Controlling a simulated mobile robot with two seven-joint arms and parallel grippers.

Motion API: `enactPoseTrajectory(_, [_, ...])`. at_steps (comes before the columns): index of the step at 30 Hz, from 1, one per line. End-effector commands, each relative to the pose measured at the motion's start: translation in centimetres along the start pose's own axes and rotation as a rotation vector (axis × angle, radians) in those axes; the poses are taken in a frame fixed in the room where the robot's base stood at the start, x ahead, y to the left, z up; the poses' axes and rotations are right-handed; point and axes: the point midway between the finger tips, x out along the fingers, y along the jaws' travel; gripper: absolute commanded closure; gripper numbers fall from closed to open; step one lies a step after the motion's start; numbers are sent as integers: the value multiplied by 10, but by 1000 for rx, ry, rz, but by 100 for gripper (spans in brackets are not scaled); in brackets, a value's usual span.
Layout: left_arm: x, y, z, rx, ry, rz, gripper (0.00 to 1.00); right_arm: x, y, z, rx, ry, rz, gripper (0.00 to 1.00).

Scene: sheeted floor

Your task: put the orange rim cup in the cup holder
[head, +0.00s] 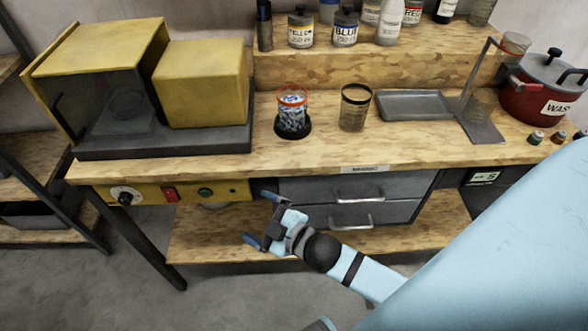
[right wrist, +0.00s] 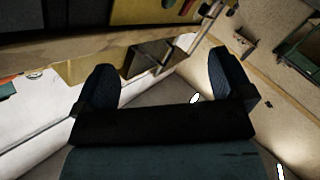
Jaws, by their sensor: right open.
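The orange rim cup (head: 292,94) is clear with a blue-and-white pattern or contents. It stands upright on the wooden worktop, in or on a black round base (head: 293,131). I cannot tell whether this base is the cup holder. A grey metal stand (head: 483,131) with a thin upright is farther right on the worktop. My right gripper (head: 262,218) is open and empty, in front of and below the worktop edge, left of the drawers. Its two spread fingers also show in the right wrist view (right wrist: 162,82). My left gripper is out of view.
A dark-rimmed clear cup (head: 355,108) stands right of the orange rim cup, with a grey tray (head: 414,105) beyond it. A yellow machine (head: 203,85) fills the left of the worktop (head: 235,172). A red pot (head: 543,93) is far right. Bottles line the raised back shelf.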

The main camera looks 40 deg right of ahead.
Motion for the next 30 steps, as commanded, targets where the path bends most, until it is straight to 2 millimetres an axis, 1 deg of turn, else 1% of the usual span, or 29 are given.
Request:
enactPoseTrajectory(1, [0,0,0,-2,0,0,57,-20,-22,27,186,-124,-31,2])
enactPoseTrajectory(3, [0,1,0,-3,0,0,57,-44,-47,55,400,-264,-60,2])
enactPoseTrajectory(4, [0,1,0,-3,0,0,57,-53,-56,64,475,-312,-68,2])
enactPoseTrajectory(6, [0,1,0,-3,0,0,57,-70,-72,78,607,-401,-80,2])
enactPoseTrajectory(7, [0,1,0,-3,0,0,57,-75,-78,83,646,-428,-84,2])
enactPoseTrajectory(9, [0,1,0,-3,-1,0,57,-83,-85,88,705,-466,-88,2])
enactPoseTrajectory(11, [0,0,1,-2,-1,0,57,-86,-87,90,727,-481,-90,2])
enactPoseTrajectory(17, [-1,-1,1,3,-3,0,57,-86,-87,90,727,-480,-90,2])
enactPoseTrajectory(20, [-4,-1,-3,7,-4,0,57,-87,-84,86,724,-479,-90,2])
enactPoseTrajectory(23, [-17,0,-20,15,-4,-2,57,-90,-72,69,716,-477,-89,2])
enactPoseTrajectory(26, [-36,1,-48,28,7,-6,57,-96,-52,45,702,-470,-86,2])
enactPoseTrajectory(27, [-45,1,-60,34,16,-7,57,-99,-44,34,695,-468,-85,2])
enactPoseTrajectory(30, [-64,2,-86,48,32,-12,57,-105,-27,12,679,-460,-82,2])
